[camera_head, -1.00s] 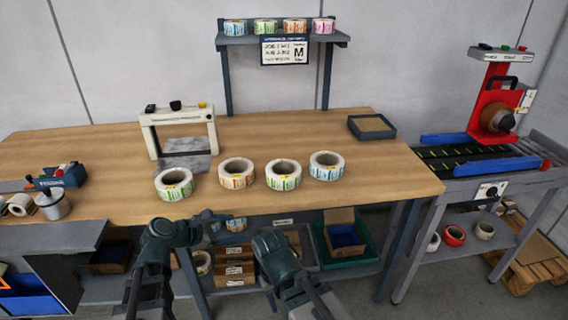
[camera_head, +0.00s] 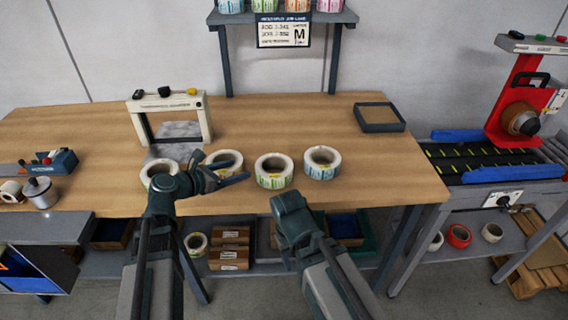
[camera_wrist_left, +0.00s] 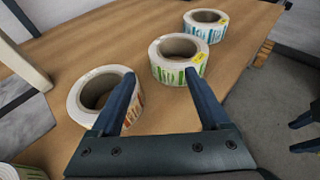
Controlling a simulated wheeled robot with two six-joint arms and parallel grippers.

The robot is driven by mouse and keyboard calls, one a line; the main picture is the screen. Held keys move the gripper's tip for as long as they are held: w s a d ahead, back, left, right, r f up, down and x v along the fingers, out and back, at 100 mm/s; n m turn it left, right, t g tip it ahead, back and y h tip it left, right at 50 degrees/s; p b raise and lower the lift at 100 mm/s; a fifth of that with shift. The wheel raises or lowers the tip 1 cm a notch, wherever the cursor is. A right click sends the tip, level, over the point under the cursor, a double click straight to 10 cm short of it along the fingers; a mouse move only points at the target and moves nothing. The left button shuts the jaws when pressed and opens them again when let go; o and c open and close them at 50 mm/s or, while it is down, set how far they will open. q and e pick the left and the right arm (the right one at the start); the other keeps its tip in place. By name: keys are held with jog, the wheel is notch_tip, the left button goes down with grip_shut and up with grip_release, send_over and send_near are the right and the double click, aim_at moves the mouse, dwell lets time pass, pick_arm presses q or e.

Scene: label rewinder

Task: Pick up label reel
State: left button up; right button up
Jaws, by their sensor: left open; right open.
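Four white label reels stand in a row on the table: a green-printed left reel (camera_head: 160,168), an orange-printed reel (camera_head: 226,156), a green-printed middle reel (camera_head: 266,178) and a blue-printed reel (camera_head: 322,162). My left gripper (camera_head: 246,167) is open and empty over the row, partly hiding the left and orange reels. In the left wrist view, its fingers (camera_wrist_left: 160,76) point toward the green middle reel (camera_wrist_left: 178,70), with the orange reel (camera_wrist_left: 88,108) by the left finger. The blue reel (camera_wrist_left: 205,30) is farther off. My right gripper (camera_head: 286,203) is open, by the table's front edge.
A white frame device (camera_head: 168,103) stands behind the left reel. A dark tray (camera_head: 380,115) lies at the back right. A shelf (camera_head: 282,17) holds more reels. A red machine with a conveyor (camera_head: 480,155) stands right of the table.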

aim_at(263, 160)
pick_arm(q)
jog(key=shift+d, duration=0.1)
jog(key=b+x, duration=0.2)
jog(key=x, duration=0.5)
jog(key=shift+w+b, duration=0.2)
jog(key=shift+b, duration=0.2)
jog(key=shift+w+d+f, duration=0.2)
jog(key=shift+w+d, duration=0.15)
jog(key=shift+d, duration=0.15)
jog(key=b+x, duration=0.1)
jog(key=x, duration=0.1)
jog(key=b+x, duration=0.1)
jog(key=x, duration=0.1)
jog(key=shift+w+a+f, duration=0.1)
jog(key=shift+w+f, duration=0.05)
jog(key=shift+w, duration=0.2)
jog(key=shift+w+d, duration=0.25)
jog(key=shift+d, duration=0.05)
grip_shut()
